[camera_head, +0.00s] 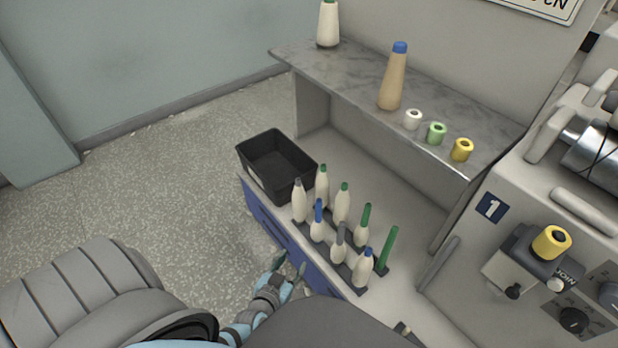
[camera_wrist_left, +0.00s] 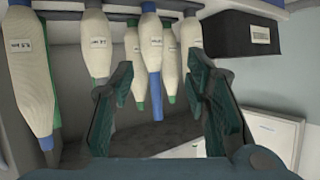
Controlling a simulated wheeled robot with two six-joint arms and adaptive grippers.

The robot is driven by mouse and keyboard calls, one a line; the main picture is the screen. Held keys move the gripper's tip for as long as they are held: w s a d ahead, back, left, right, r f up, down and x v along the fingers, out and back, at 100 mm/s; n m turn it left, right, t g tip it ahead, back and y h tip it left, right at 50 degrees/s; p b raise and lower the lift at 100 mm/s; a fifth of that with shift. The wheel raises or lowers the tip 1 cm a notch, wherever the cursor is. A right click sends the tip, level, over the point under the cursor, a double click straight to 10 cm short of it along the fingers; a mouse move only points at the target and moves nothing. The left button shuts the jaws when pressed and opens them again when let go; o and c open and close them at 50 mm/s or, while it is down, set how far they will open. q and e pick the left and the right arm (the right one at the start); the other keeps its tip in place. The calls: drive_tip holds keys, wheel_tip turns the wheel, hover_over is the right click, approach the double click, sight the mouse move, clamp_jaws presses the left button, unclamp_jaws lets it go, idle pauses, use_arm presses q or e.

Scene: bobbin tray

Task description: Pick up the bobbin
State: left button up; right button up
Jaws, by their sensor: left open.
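Several cream bobbins with blue, green or grey tips stand upright in a dark tray (camera_head: 332,262) on the lower counter. Among them are a front blue-tipped bobbin (camera_head: 362,268), a blue-tipped one (camera_head: 318,225) and a grey-tipped one (camera_head: 299,203). A bare green spindle (camera_head: 387,248) stands at the tray's right end. My left gripper (camera_head: 289,267) is open and empty, in front of the tray and apart from it. In the left wrist view the gripper (camera_wrist_left: 155,75) has its fingers spread below a row of bobbins, including a middle one (camera_wrist_left: 152,42). Which bobbin is meant cannot be told.
A black bin (camera_head: 277,165) stands left of the bobbins. An upper shelf (camera_head: 350,75) carries a tall tan cone (camera_head: 393,80), a white cone (camera_head: 328,25) and small white, green and yellow spools. A machine (camera_head: 560,200) stands at the right. Floor is clear at the left.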

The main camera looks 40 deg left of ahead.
use_arm(q)
drive_tip(key=w+a+r+n+t+y+b, duration=0.3)
drive_tip(key=w+a+r+n+y+b, duration=0.15)
drive_tip(key=w+a+r, duration=0.35)
drive_tip(key=b, duration=0.1)
approach(298, 183)
drive_tip(key=a+x, duration=0.1)
drive_tip(key=x, duration=0.3)
use_arm(e)
wheel_tip(298, 183, down, 9)
drive_tip(key=w+d, duration=0.1)
drive_tip(key=d, duration=0.1)
use_arm(q)
drive_tip(key=shift+m+y, duration=0.25)
drive_tip(key=shift+y, duration=0.2)
drive_tip(key=w+b, duration=0.2)
drive_tip(key=w, duration=0.1)
drive_tip(key=w+a+f+b, duration=0.1)
drive_tip(key=shift+w+a+b, duration=0.1)
drive_tip(key=shift+w+b, duration=0.2)
drive_tip(key=shift+b, duration=0.05)
drive_tip(key=shift+w+a+r, duration=0.1)
drive_tip(key=shift+w+a, duration=0.05)
drive_tip(key=shift+w, duration=0.1)
drive_tip(key=shift+r, duration=0.15)
use_arm(e)
drive_tip(key=w+a+f+t, duration=0.1)
drive_tip(key=w+a, duration=0.1)
drive_tip(key=w, duration=0.4)
